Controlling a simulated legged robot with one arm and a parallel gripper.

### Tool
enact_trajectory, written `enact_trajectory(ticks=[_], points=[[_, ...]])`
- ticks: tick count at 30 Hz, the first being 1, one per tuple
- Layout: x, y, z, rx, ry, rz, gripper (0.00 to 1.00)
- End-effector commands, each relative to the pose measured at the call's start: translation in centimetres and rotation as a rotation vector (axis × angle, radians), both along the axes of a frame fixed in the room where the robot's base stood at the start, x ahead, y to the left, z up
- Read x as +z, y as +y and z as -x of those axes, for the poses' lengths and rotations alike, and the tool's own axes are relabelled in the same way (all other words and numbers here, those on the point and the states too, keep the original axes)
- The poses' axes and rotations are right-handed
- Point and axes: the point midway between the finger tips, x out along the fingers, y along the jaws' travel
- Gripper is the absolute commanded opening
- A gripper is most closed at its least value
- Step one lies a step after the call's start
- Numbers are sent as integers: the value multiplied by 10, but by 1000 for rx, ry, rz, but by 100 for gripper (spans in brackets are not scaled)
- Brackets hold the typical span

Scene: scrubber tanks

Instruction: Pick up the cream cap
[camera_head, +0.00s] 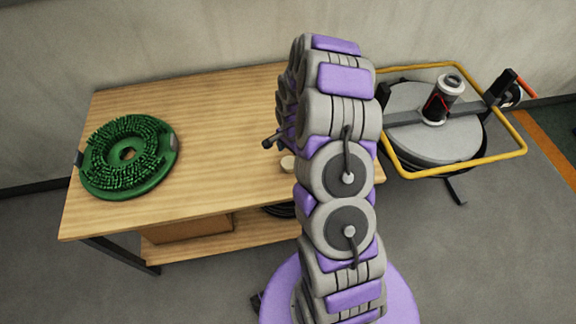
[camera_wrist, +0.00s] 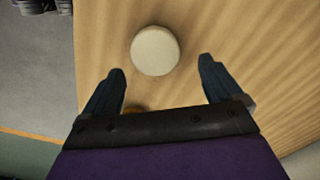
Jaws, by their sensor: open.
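The cream cap (camera_wrist: 155,50) is a round pale disc on the wooden table (camera_wrist: 215,25). In the wrist view it lies just ahead of the gap between my fingertips. My gripper (camera_wrist: 160,80) is open, with one dark finger on each side and nothing held. In the head view the cap (camera_head: 288,164) shows as a small pale shape beside my arm, near the table's front edge. My arm hides part of the table's right end there, and the fingers are hard to make out in that view.
A green round brush (camera_head: 127,156) lies at the table's left end. A grey round machine (camera_head: 430,130) with a yellow frame stands right of the table. A cardboard box (camera_head: 188,228) sits on the lower shelf. The table's middle (camera_head: 220,130) is clear.

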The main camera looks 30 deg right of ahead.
Motion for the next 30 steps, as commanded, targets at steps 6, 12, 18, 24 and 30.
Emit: enact_trajectory(ticks=[6, 12, 18, 24, 30], points=[[-28, 15, 7, 2, 3, 9, 92], [-46, 20, 7, 3, 3, 17, 92], [-47, 12, 6, 0, 0, 7, 92], [-48, 7, 6, 0, -1, 3, 73], [-47, 15, 6, 1, 1, 11, 54]])
